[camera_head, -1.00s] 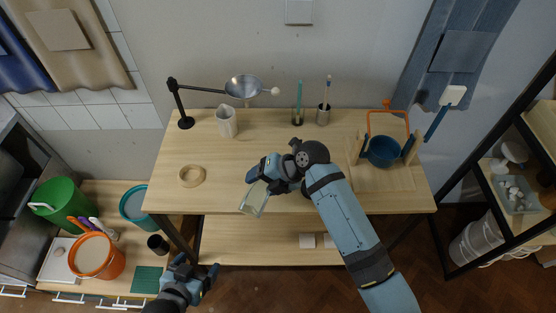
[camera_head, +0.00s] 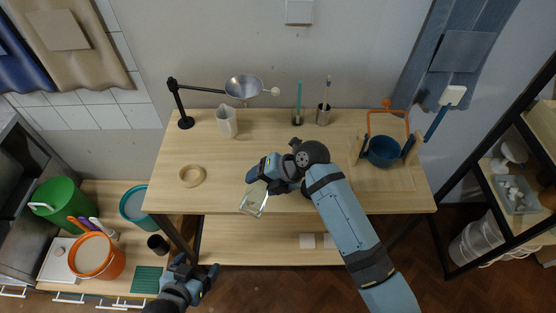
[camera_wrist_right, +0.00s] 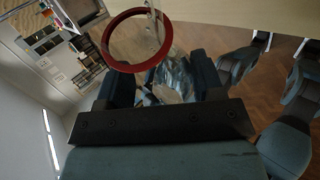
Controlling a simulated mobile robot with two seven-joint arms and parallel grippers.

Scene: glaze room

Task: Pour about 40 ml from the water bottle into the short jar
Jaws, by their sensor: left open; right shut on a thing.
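My right gripper (camera_head: 262,186) is shut on a clear glass vessel (camera_head: 254,204), probably the water bottle. It holds the vessel tilted by the table's front edge. In the right wrist view, clear glass (camera_wrist_right: 176,82) shows between the fingers, with a dark red ring (camera_wrist_right: 165,48) just beyond; I cannot tell whether they belong together. The water level cannot be made out. My left gripper (camera_head: 204,280) is open and empty, low in front of the table. I cannot clearly identify the short jar. A tan ring-shaped object (camera_head: 191,185) lies at the table's left.
On the table (camera_head: 310,195), a pale faceted jug (camera_head: 227,122) stands below a metal funnel (camera_head: 243,88) on a black arm. Two brush holders (camera_head: 323,116) stand at the back. A blue bowl (camera_head: 384,152) sits in a wooden frame at right. The front left is clear.

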